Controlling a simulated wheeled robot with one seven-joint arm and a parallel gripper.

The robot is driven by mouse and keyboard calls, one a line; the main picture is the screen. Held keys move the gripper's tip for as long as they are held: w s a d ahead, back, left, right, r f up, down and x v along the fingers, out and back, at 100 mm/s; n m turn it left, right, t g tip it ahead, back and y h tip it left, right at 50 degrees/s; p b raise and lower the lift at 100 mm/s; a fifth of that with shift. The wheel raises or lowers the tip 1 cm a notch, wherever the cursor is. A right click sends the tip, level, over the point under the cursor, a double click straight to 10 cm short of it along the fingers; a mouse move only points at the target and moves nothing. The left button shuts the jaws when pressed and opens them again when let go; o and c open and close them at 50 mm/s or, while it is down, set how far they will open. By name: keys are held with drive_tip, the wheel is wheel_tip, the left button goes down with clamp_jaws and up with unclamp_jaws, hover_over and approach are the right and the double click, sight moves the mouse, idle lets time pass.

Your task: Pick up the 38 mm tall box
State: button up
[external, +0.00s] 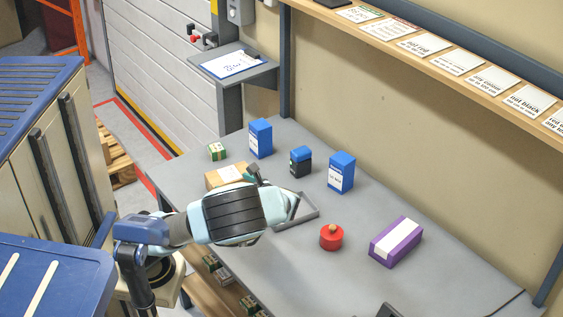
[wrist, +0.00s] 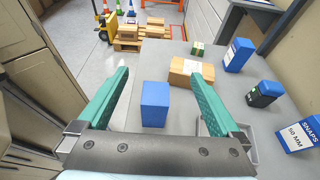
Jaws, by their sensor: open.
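My gripper (wrist: 159,76) is open, its two green fingers spread apart. In the wrist view a plain blue box (wrist: 155,103) shows between the fingers, apart from both; no label is readable on it. My arm hides it in the external view. A brown carton (external: 224,176) lies beyond the fingertips and also shows in the wrist view (wrist: 186,70). A tall blue box (wrist: 301,134) at the right reads "SNAPS 50 MM". Another tall blue box (external: 260,138) and a black box with a blue top (external: 300,162) stand nearby. I cannot read 38 mm on any box.
A small green box (external: 217,151) sits at the table's far left. A grey tray (external: 306,215), a red round container (external: 331,237) and a purple box (external: 396,242) are on the grey table (external: 365,290). A shelf with cards (external: 460,62) runs above along the wall.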

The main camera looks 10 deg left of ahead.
wheel_tip(320, 180, down, 13)
drive_tip(key=x, duration=0.4)
drive_tip(key=p+x, duration=0.1)
drive_tip(key=x, duration=0.1)
drive_tip(key=shift+s+d+f, duration=0.1)
drive_tip(key=shift+s+f, duration=0.05)
drive_tip(key=shift+f, duration=0.15)
drive_tip(key=p+x, duration=0.1)
drive_tip(key=x, duration=0.4)
drive_tip(key=shift+s+r+p, duration=0.1)
drive_tip(key=shift+r+p, duration=0.05)
drive_tip(key=shift+p, duration=0.25)
drive_tip(key=shift+f, duration=0.2)
drive_tip(key=shift+c, duration=0.2)
drive_tip(key=shift+a, duration=0.2)
clamp_jaws()
